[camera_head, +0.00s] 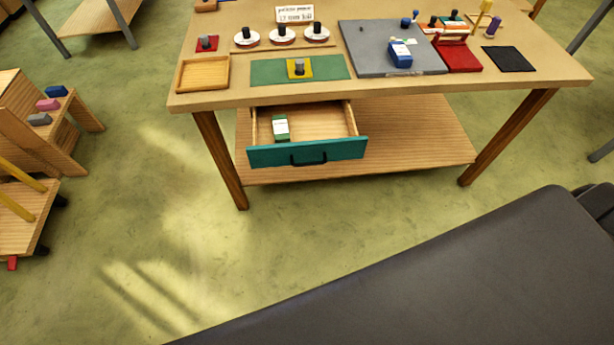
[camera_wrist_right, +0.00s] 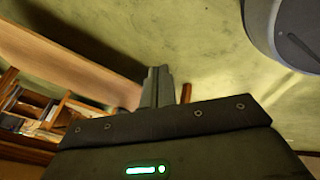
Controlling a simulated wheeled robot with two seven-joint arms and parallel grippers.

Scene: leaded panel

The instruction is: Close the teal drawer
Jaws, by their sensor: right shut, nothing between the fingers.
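The teal drawer (camera_head: 346,147) hangs under the front of the wooden table and stands pulled out. Its front has a dark handle (camera_head: 308,160). Inside lies a small green and white box (camera_head: 280,128) on the left; the rest of the visible drawer floor is bare. My right gripper (camera_wrist_right: 157,86) shows in the right wrist view with its fingers together and nothing between them. It is apart from the drawer, which I cannot make out in that view. My left gripper is in neither view.
The table (camera_head: 225,98) carries trays, mats, black-knobbed white discs and small items. A lower shelf (camera_head: 425,140) spans its legs beneath the drawer. A wooden stand (camera_head: 40,140) with coloured blocks is at the left. Open green floor (camera_head: 190,240) lies in front of the drawer.

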